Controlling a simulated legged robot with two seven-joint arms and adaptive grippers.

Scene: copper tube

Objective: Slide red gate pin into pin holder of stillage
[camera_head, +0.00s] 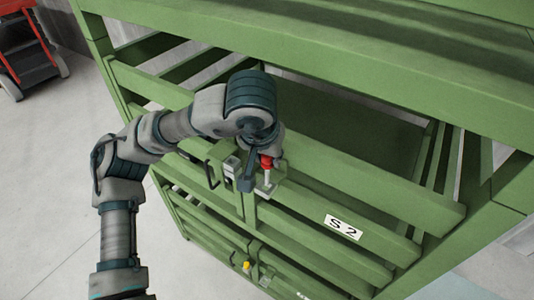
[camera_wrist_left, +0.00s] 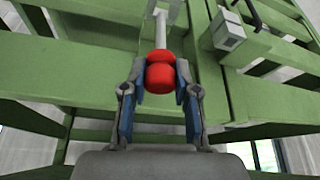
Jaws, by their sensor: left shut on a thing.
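The green stillage (camera_head: 350,90) fills most of the head view. My left gripper (camera_head: 262,172) is at its front gate, beside the latch area. The gripper is shut on the red gate pin (camera_head: 266,162), whose red knob shows between the fingers. In the left wrist view my left gripper (camera_wrist_left: 160,100) has a finger on each side of the red knob (camera_wrist_left: 160,75). A light grey pin shaft runs from the knob to a grey bracket (camera_head: 266,187) on the gate. I cannot tell how deep the shaft sits in the bracket. My right gripper is not in view.
A grey block (camera_head: 231,167) and a black handle (camera_head: 209,170) sit on the gate left of the pin. A white S2 label (camera_head: 343,227) is lower right. A yellow-topped pin (camera_head: 247,266) is lower down. A red machine (camera_head: 25,50) stands far left on open floor.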

